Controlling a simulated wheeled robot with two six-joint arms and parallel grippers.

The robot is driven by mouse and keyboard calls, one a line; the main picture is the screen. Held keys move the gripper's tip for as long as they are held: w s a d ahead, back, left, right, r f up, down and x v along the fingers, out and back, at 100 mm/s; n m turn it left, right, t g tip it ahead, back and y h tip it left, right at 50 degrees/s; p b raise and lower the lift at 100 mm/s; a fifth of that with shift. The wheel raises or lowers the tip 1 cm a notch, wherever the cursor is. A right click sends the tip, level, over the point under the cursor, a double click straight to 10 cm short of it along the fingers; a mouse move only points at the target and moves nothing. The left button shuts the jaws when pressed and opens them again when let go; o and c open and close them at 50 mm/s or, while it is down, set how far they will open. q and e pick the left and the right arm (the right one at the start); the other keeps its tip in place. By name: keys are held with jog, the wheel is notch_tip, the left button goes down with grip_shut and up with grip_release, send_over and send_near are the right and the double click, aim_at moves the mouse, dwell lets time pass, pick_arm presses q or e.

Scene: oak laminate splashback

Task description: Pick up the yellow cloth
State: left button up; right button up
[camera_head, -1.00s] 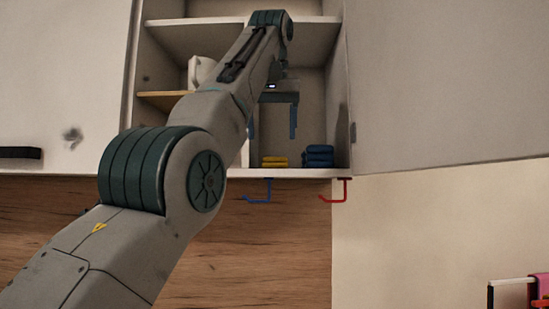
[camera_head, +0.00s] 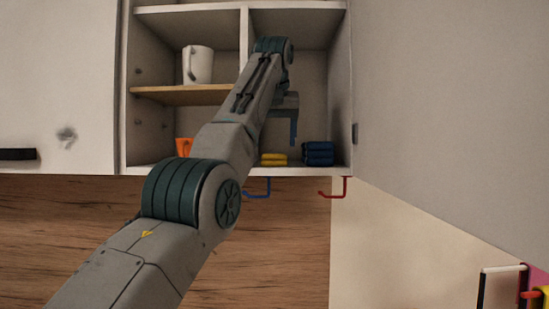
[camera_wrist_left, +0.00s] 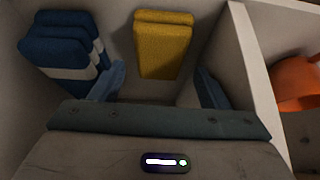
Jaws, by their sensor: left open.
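The yellow cloth (camera_head: 273,159) lies folded on the bottom shelf of the open wall cabinet, in the right-hand compartment. It also shows in the left wrist view (camera_wrist_left: 163,45), ahead of my left gripper and between the lines of its two fingers. My left gripper (camera_wrist_left: 158,88) is open and empty, with its blue fingers apart and not touching the cloth. In the head view the left gripper (camera_head: 280,133) is above the cloth, partly hidden by my forearm. My right gripper is not in view.
A folded blue cloth stack (camera_head: 318,153) sits just right of the yellow cloth. A divider (camera_wrist_left: 253,70) separates off the compartment with an orange item (camera_head: 184,147). A white mug (camera_head: 198,65) stands on a wooden shelf. A blue hook (camera_head: 268,188) and a red hook (camera_head: 345,188) hang below.

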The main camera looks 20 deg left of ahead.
pick_arm(q)
jog(key=x, duration=0.4)
jog(key=shift+w+a+f, duration=0.1)
jog(key=shift+w+f, duration=0.05)
jog(key=shift+w, duration=0.1)
jog(key=shift+s, duration=0.3)
jog(key=shift+w+f+b, duration=0.15)
jog(key=shift+b, duration=0.15)
jog(key=c, duration=0.8)
